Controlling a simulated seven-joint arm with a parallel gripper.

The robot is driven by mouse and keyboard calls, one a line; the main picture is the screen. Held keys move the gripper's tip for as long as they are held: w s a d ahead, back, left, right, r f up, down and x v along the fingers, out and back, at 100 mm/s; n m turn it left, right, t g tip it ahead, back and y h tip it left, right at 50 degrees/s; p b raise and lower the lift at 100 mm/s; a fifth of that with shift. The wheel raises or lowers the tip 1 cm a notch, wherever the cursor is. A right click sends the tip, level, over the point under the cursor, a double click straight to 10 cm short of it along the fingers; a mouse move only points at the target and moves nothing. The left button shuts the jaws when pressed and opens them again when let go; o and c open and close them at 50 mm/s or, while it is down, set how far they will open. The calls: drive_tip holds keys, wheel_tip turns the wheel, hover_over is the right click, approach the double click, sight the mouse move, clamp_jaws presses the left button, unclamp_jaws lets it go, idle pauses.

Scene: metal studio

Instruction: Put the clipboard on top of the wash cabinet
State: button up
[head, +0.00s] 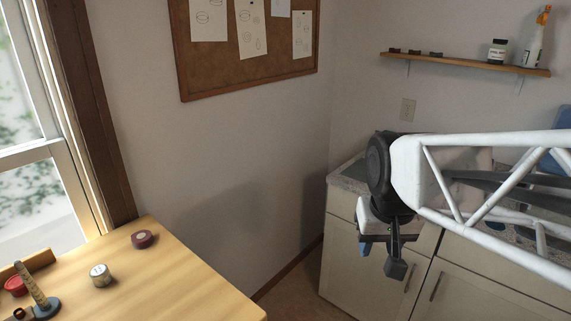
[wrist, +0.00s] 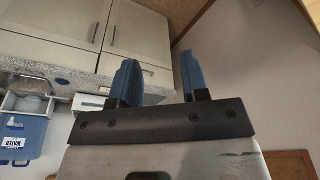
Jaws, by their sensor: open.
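The wash cabinet (head: 340,265) stands at the right of the head view, with cream doors and a speckled grey countertop (head: 346,176). In the wrist view its doors (wrist: 140,35) are at the top, with the counter edge below them. I cannot make out a clipboard in either view. My gripper (head: 381,258) hangs in front of the cabinet, its fingers below the countertop level. In the wrist view its two blue fingers (wrist: 158,68) stand wide apart with nothing between them. My arm hides much of the countertop.
A blue water container (wrist: 22,138) and a white basin (wrist: 28,104) show at the wrist view's left. A wooden table (head: 180,275) at lower left holds a tin (head: 101,275) and a dark red roll (head: 143,239). A shelf (head: 465,62) hangs above the counter.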

drive_tip(key=s+a+f+n, duration=0.1)
drive_tip(key=s+f, duration=0.2)
drive_tip(key=s, duration=0.4)
drive_tip(key=shift+a+f, duration=0.15)
drive_tip(key=shift+a, duration=0.25)
